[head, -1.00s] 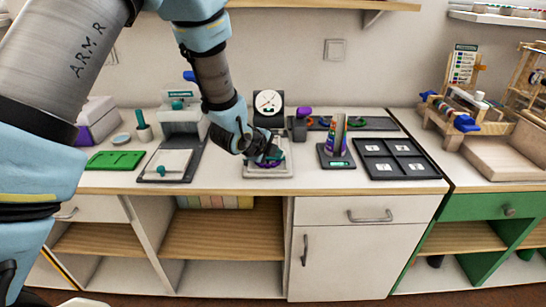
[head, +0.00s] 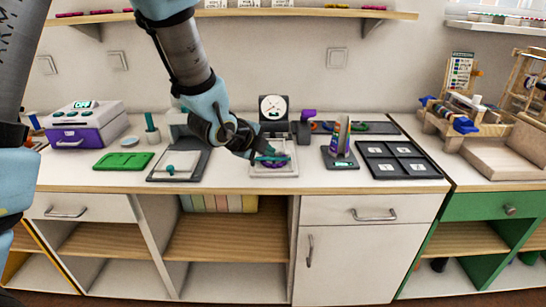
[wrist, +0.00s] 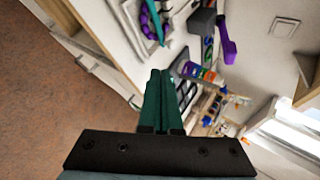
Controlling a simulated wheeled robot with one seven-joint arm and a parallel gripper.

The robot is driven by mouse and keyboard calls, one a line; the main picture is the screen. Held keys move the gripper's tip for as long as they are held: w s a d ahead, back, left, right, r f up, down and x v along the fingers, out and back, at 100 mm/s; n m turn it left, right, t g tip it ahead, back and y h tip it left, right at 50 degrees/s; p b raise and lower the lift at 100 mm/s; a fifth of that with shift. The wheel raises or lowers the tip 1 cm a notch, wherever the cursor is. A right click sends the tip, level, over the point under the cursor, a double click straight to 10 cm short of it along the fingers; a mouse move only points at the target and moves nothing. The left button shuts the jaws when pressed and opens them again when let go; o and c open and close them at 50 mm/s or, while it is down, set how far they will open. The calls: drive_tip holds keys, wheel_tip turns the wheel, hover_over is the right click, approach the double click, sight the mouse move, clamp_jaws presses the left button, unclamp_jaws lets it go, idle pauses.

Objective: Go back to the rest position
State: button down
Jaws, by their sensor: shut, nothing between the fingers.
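My gripper (head: 268,157) hangs just above the white scale tray at the middle of the worktop. In the wrist view its two dark green fingers (wrist: 160,75) lie together with nothing between them. A ring of purple beads (head: 272,164) lies on the white tray (head: 256,172); it also shows in the wrist view (wrist: 147,22), with a teal stick across it. The fingertips appear apart from the beads; the exact gap is hard to tell.
A round dial (head: 272,106) stands behind the tray. A black four-pocket tray (head: 397,159) and a holder with a can (head: 341,148) are on the right. A green board (head: 123,161), a white press (head: 178,165) and a purple box (head: 85,128) are on the left. A shelf (head: 230,13) runs above.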

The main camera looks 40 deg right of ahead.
drive_tip(key=shift+v, duration=1.55)
drive_tip(key=w+a+n+t+y, duration=0.1)
drive_tip(key=w+a+n+y, duration=0.1)
drive_tip(key=w+a+n, duration=0.4)
drive_tip(key=w+a+n+t+y, duration=0.1)
drive_tip(key=w+a+n+y, duration=0.15)
drive_tip(key=a, duration=0.65)
drive_tip(key=w+a+n+y, duration=0.1)
drive_tip(key=w+a+n, duration=0.2)
drive_tip(key=a+n, duration=0.35)
drive_tip(key=s+a+n+g+y, duration=0.1)
drive_tip(key=s+a+n+y, duration=0.1)
drive_tip(key=a+n, duration=0.6)
drive_tip(key=s+a+n+g+y, duration=0.2)
drive_tip(key=s+a+n, duration=0.3)
drive_tip(key=a, duration=0.9)
drive_tip(key=n, duration=0.3)
drive_tip(key=shift+s+a+f, duration=0.25)
drive_tip(key=shift+s+a, duration=0.05)
